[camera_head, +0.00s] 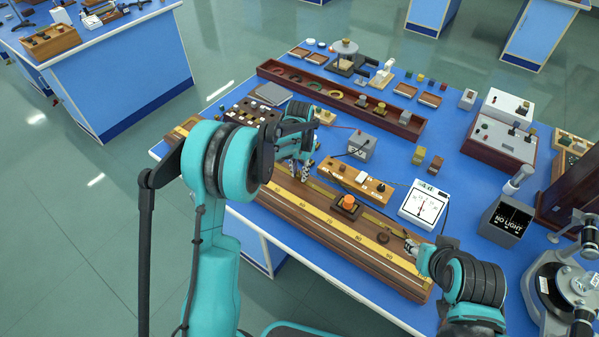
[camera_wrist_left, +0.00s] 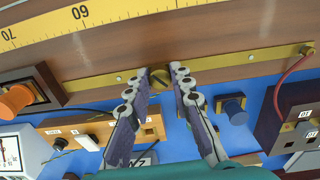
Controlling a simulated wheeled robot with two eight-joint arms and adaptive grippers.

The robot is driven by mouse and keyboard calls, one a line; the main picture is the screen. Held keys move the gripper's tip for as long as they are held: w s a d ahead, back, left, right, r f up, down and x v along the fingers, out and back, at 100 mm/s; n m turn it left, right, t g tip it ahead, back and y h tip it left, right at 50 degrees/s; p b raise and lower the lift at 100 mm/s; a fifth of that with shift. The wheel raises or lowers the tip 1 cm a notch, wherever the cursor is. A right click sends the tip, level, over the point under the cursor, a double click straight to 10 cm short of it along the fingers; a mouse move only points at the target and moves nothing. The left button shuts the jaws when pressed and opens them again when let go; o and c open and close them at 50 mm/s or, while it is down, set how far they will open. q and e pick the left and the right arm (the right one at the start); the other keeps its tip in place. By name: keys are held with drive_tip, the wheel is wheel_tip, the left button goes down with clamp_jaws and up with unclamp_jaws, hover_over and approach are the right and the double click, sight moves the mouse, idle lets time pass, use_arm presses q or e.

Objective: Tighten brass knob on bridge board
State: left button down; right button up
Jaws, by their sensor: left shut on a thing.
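The bridge board (camera_head: 330,240) is a long brown wooden board with a yellow scale and brass strips, lying along the front of the bench. In the left wrist view the board (camera_wrist_left: 220,40) runs across the top. My left gripper (camera_head: 302,172) is down at the board's back edge, left of its middle. In the left wrist view, its fingertips (camera_wrist_left: 160,73) are closed on either side of a small slotted brass knob (camera_wrist_left: 160,79) on the brass strip (camera_wrist_left: 100,83). My right gripper (camera_head: 411,247) is low at the board's right end, and its jaws are too small to read.
An orange-knobbed block (camera_head: 348,203) sits on the board. Behind it are a wooden box with plugs (camera_head: 355,180), a white dial meter (camera_head: 425,205) and a grey box (camera_head: 362,146). A dark "NO LIGHT" box (camera_head: 507,219) stands at right. A red lead (camera_wrist_left: 287,78) curves nearby.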

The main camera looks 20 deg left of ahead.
sight(299, 174)
use_arm(q)
drive_tip(key=m, duration=0.4)
drive_tip(key=shift+m, duration=1.9)
drive_tip(key=c, duration=1.3)
unclamp_jaws()
wheel_tip(299, 174, up, 12)
